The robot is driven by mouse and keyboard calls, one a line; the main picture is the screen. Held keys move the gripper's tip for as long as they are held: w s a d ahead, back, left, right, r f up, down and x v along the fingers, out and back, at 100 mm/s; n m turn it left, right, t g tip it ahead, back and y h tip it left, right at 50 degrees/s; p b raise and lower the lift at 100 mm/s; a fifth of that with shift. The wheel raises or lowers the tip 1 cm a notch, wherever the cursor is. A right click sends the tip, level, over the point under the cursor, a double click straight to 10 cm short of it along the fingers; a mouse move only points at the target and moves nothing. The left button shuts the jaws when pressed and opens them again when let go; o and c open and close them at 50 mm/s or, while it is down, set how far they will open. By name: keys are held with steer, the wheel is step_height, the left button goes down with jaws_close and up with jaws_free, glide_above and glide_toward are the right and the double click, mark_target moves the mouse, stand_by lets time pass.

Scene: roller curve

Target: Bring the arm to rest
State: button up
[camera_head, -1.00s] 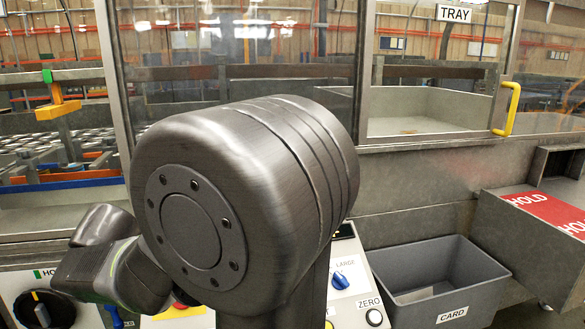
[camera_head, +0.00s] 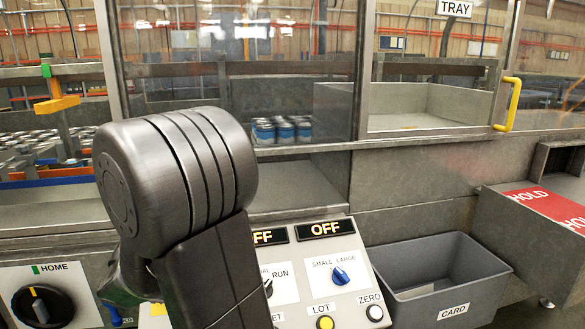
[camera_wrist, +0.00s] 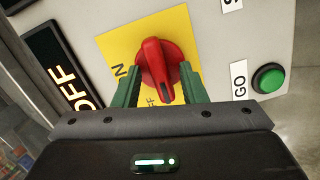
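My gripper (camera_wrist: 160,92) shows in the wrist view with its two green fingers apart. A red rotary knob (camera_wrist: 158,68) on a yellow plate (camera_wrist: 118,50) appears between and beyond the fingertips. I cannot tell whether the fingers touch it. Nothing is clearly held. In the head view my arm (camera_head: 170,185) is bent up in front of the control panel, at left of centre. My gripper is hidden there.
A green GO button (camera_wrist: 268,78) is right of the knob. The sloped panel (camera_head: 345,255) has a blue SMALL/LARGE knob (camera_head: 340,275) and lit OFF displays. A grey CARD bin (camera_head: 440,275) and a red HOLD surface (camera_head: 548,205) are at right. Blue-banded cans (camera_head: 285,132) stand behind glass.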

steer(key=m, duration=0.5)
steer(key=shift+w+g, duration=0.1)
steer(key=shift+g, duration=0.2)
steer(key=shift+r, duration=0.1)
